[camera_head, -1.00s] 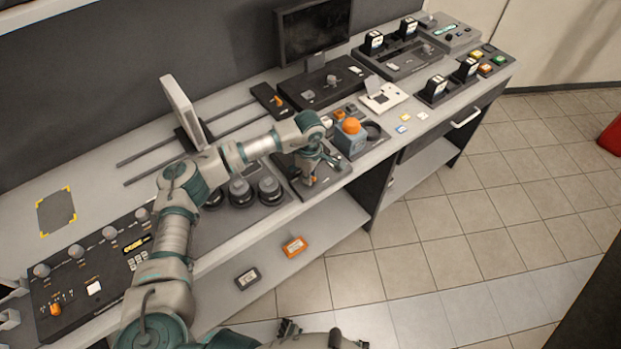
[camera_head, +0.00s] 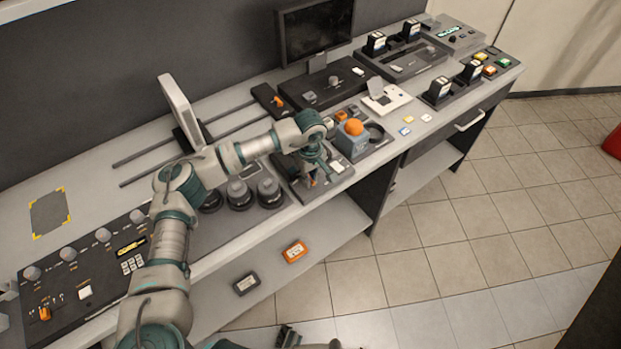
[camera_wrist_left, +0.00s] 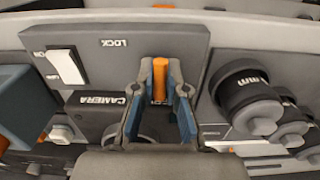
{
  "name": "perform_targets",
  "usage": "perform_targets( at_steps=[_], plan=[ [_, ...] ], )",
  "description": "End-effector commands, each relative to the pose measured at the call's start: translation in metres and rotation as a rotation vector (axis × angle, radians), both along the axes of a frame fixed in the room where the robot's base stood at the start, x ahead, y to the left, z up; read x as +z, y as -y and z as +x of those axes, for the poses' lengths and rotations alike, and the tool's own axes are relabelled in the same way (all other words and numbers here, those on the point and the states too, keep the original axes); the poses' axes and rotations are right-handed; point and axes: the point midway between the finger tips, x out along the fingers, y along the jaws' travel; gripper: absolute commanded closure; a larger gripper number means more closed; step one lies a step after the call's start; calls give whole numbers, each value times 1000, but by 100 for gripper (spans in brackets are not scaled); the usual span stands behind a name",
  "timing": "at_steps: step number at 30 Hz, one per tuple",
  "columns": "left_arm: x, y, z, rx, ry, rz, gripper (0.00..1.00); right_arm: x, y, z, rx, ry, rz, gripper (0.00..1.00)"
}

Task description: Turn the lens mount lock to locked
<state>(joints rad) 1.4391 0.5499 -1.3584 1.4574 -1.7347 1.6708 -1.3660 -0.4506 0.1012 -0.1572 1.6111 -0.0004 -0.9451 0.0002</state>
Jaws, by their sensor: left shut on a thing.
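The lens mount panel (camera_wrist_left: 190,45) is a grey plate in the left wrist view, with the word LOCK printed on it upside down. An orange lever (camera_wrist_left: 160,78) stands out from it. My left gripper (camera_wrist_left: 160,112) is shut on this lever, a finger on each side. In the head view my left gripper (camera_head: 312,178) points down at the same panel (camera_head: 340,168) near the bench's front edge, and hides most of the lever. Part of my right gripper (camera_head: 288,336) shows at the bottom edge, away from the bench; its jaws are unclear.
A white rocker switch (camera_wrist_left: 65,67) and a block marked CAMERA (camera_wrist_left: 95,100) sit beside the lever. Dark round lenses (camera_head: 270,190) stand just left of my left gripper. A box with an orange dome button (camera_head: 353,128) stands close on its right.

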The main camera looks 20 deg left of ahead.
Motion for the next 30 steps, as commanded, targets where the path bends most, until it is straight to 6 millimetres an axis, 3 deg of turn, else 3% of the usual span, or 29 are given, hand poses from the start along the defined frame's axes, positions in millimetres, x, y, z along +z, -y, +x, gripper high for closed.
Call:
perform_targets(
  at_steps=[7,8,9,11,22,26,30],
  plan=[
    [3,-2,3,4,11,0,100,0,0,0,0,-1,0,100],
    [3,-2,3,4,11,0,83,0,0,0,0,-1,0,100],
    [3,-2,3,4,10,0,73,0,0,0,0,-2,0,100],
    [2,-1,2,3,9,0,62,-1,0,-1,0,-2,0,100],
    [8,0,1,1,6,0,62,1,0,2,0,7,1,100],
    [28,0,1,1,8,-1,62,1,0,1,0,6,1,100],
    [60,-1,2,2,9,-2,62,1,0,0,0,5,1,100]
  ],
)
